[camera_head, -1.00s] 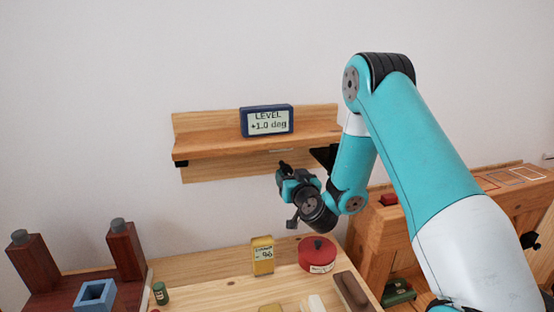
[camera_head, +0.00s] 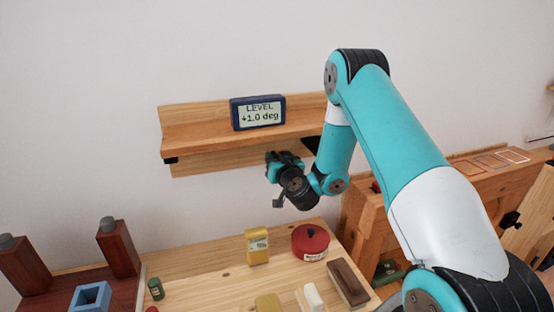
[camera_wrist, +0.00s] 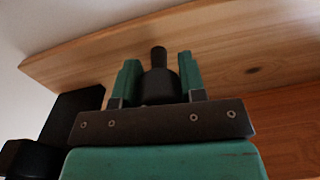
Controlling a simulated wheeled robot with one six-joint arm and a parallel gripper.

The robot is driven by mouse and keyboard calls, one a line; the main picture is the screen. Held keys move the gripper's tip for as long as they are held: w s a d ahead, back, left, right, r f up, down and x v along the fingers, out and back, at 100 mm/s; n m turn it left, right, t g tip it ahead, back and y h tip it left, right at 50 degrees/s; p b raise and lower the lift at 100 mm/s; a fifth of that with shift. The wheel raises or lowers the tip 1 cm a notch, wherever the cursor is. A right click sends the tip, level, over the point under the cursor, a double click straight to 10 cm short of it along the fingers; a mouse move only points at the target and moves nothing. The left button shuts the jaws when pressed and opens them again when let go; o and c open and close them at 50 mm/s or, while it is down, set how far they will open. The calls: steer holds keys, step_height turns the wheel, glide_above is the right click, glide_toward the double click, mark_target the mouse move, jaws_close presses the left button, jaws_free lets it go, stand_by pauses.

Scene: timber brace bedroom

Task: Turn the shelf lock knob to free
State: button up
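The wooden wall shelf (camera_head: 205,135) spans the middle of the head view. My gripper (camera_head: 285,160) is up against its underside, right of the level display (camera_head: 258,112), which reads +1.0 deg. In the wrist view, a dark knob (camera_wrist: 160,88) with a narrow upright stem sits between the two teal fingers of my gripper (camera_wrist: 158,80). The knob fills the gap between the fingers. I cannot tell whether they press on it or only stand around it. In the head view, my gripper and arm hide the knob.
Below is a workbench (camera_head: 205,282) with a red round tin (camera_head: 310,243), a yellow box (camera_head: 257,247) and a brown block (camera_head: 347,283). A wooden bench with coloured outlines (camera_head: 490,162) stands right.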

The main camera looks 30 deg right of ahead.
steer(key=shift+m, duration=0.4)
steer(key=m, duration=0.3)
steer(key=shift+b, duration=0.3)
steer(key=m, duration=0.4)
steer(key=shift+m, duration=0.3)
steer(key=m, duration=0.4)
steer(key=shift+d+m+b, duration=0.1)
steer(key=shift+m+b, duration=0.2)
steer(key=shift+b, duration=0.05)
steer(key=shift+m+h, duration=0.3)
steer(key=shift+m, duration=1.3)
steer(key=o, duration=0.9)
